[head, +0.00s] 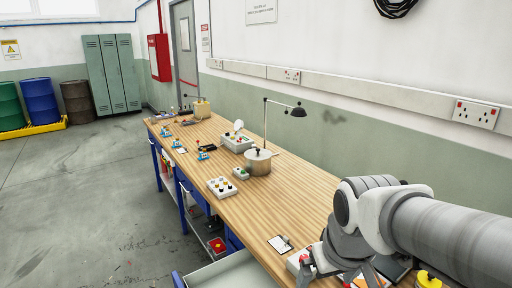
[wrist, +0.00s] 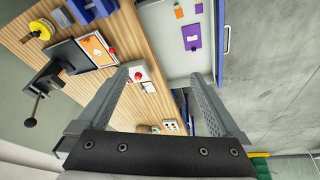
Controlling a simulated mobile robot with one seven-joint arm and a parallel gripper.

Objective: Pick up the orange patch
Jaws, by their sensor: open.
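Two orange things show in the wrist view, and I cannot tell for sure which one is the patch. A small orange piece (wrist: 179,12) lies in an open pale drawer (wrist: 176,62), near a purple piece (wrist: 192,37). A larger orange panel with a pale border (wrist: 97,50) lies on the wooden bench beside a dark device with a lever. My gripper (wrist: 164,75) is open and empty, its fingers apart above the bench edge and drawer. In the head view my arm hides much of the near bench end; the drawer (head: 222,272) shows at the bottom.
A white box with a red button (wrist: 138,74) is by the left finger. The dark lever device (wrist: 62,62) and a yellow spool (wrist: 40,30) stand on the bench. A lamp (head: 297,112) and a pot (head: 258,162) stand farther along. Floor left of the bench is clear.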

